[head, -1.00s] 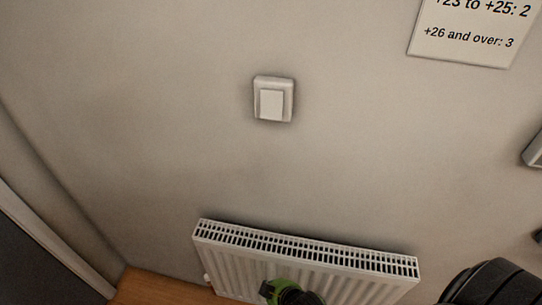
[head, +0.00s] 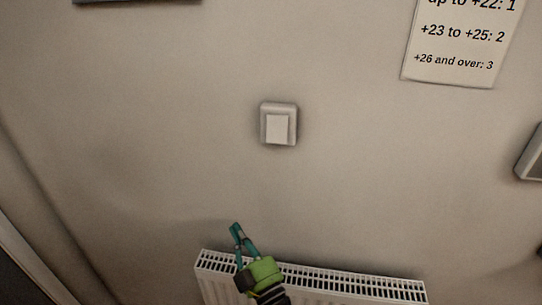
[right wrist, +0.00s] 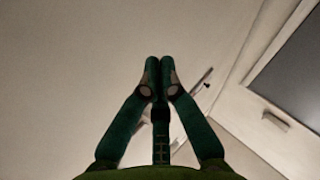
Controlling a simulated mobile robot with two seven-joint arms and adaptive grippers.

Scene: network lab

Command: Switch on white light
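A white light switch (head: 278,125) with a single square rocker is on the beige wall, near the middle of the head view. My right gripper (head: 239,232) is below it and a little to its left, in front of the wall above the radiator, apart from the switch. In the right wrist view its two teal fingers (right wrist: 159,66) meet at the tips with nothing held between them. The switch cannot be made out in the right wrist view. My left gripper is not in view.
A white radiator (head: 345,286) runs along the wall below the switch. A printed paper (head: 455,50) with number ranges hangs at upper right. A grey-edged device (head: 531,158) is at the right edge. The wall around the switch is clear.

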